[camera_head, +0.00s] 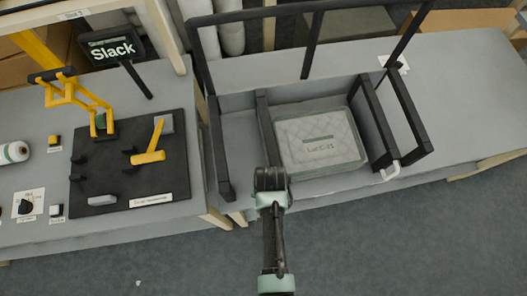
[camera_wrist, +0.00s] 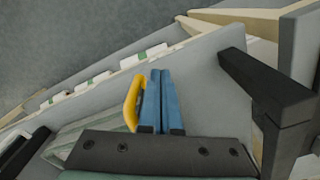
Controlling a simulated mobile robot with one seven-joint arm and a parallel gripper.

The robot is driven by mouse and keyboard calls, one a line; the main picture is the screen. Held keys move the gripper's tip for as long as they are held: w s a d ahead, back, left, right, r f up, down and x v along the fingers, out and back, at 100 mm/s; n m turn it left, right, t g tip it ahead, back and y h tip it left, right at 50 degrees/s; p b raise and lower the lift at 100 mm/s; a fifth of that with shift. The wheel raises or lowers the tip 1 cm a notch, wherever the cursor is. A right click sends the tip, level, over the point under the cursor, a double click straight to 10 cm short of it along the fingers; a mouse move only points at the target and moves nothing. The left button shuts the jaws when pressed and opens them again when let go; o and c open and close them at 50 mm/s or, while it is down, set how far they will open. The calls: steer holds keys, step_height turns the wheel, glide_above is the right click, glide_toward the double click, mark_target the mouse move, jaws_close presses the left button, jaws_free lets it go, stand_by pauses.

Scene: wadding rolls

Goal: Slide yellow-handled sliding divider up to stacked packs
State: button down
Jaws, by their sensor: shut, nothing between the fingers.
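The stacked packs (camera_head: 318,142), clear and quilted with a label, lie in the black-framed bay in the head view. A dark divider (camera_head: 264,120) runs along their left side, very close to them; I cannot tell whether it touches. Its yellow handle (camera_wrist: 133,103) shows in the wrist view and is hidden behind my arm in the head view. My gripper (camera_wrist: 157,98) is shut and empty, its blue fingers right beside the handle, on the side away from the packs. Contact with the handle is unclear. The packs' edge also shows in the wrist view (camera_wrist: 85,135).
Another dark divider (camera_head: 374,122) with a white handle (camera_head: 390,172) stands right of the packs. A black frame post (camera_wrist: 268,90) is right of my fingers in the wrist view. The left bench holds a black panel (camera_head: 130,165) with a yellow lever (camera_head: 150,157) and a "Slack" sign (camera_head: 111,47).

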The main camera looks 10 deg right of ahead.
step_height(320, 180, up, 9)
steer(key=a+p, duration=0.1)
steer(key=p, duration=0.8)
steer(key=shift+a, duration=0.1)
stand_by(0.5)
